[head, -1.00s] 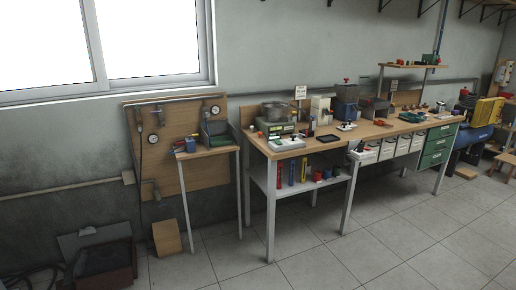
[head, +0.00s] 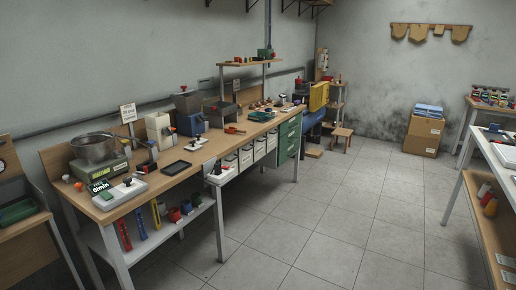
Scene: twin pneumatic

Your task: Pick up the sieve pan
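A round grey metal pan (head: 95,147), which looks like the sieve pan, sits on top of a green scale-like device (head: 100,168) at the left end of the long workbench. The device has a small display on its front. The pan is upright and its inside is only partly visible. Neither of my grippers shows in the head view, so their state is hidden.
A smaller table (head: 22,229) stands at left, a white-topped table (head: 497,150) at right. The tiled floor (head: 310,225) between is clear.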

